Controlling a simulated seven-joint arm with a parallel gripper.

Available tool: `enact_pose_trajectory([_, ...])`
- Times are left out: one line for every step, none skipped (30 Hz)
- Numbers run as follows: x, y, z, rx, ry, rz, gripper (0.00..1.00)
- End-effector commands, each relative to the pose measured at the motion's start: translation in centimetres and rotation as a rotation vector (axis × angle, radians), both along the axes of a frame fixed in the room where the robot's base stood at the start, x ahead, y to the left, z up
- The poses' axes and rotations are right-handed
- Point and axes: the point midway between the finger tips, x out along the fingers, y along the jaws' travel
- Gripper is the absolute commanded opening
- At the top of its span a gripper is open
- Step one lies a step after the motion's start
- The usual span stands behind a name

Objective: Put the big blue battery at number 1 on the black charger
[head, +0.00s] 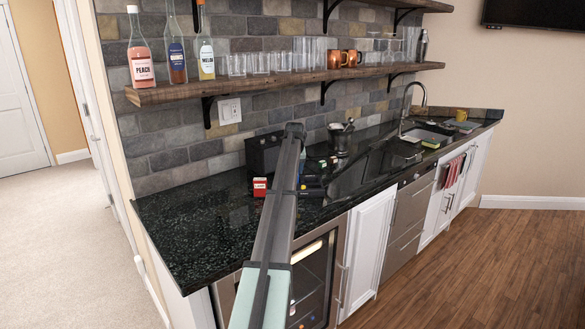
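My arm rises through the middle of the head view and hides part of the counter behind it. My gripper cannot be made out; its end is hidden or too small to tell. A dark box-like thing (261,153) stands against the wall, partly behind my arm; I cannot tell if it is the black charger. A small red and white block (260,187) stands left of my arm. A dark item with small yellow parts (313,189) lies just right of my arm. No big blue battery or number 1 can be made out.
The black counter (190,225) is clear at its left end. A metal pot-like vessel (340,139) stands near the wall, with small green items (327,161) before it. A sink (428,133) lies farther right. A wooden shelf (290,79) with bottles and glasses hangs above.

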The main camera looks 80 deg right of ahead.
Motion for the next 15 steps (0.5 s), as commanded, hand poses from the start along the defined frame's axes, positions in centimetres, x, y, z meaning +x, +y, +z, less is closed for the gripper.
enact_pose_trajectory([0.00,-0.01,-0.02,-0.001,0.000,0.000,0.25])
enact_pose_trajectory([0.00,-0.01,-0.03,-0.001,0.000,0.000,0.25])
enact_pose_trajectory([0.00,-0.01,-0.03,-0.001,0.000,0.000,0.25])
enact_pose_trajectory([0.00,-0.02,-0.02,-0.001,0.000,0.000,0.25])
enact_pose_trajectory([0.00,-0.01,-0.03,-0.001,0.000,0.000,0.25])
enact_pose_trajectory([0.00,-0.02,-0.02,-0.001,0.000,0.000,0.25])
enact_pose_trajectory([0.00,-0.01,-0.03,-0.001,0.000,0.000,0.25])
enact_pose_trajectory([0.00,-0.01,-0.03,-0.001,0.000,0.000,0.25])
enact_pose_trajectory([0.00,-0.02,-0.01,-0.001,0.000,0.000,0.65])
enact_pose_trajectory([0.00,-0.02,-0.01,-0.001,0.000,0.000,0.68])
enact_pose_trajectory([0.00,-0.01,-0.03,-0.001,0.000,0.000,0.70])
enact_pose_trajectory([0.00,-0.01,-0.03,-0.001,0.000,0.000,0.74])
enact_pose_trajectory([0.00,-0.01,-0.03,-0.001,0.000,0.000,0.77])
enact_pose_trajectory([0.00,-0.01,-0.03,-0.001,0.000,0.000,0.80])
enact_pose_trajectory([0.00,-0.01,-0.03,-0.001,0.000,0.000,0.84])
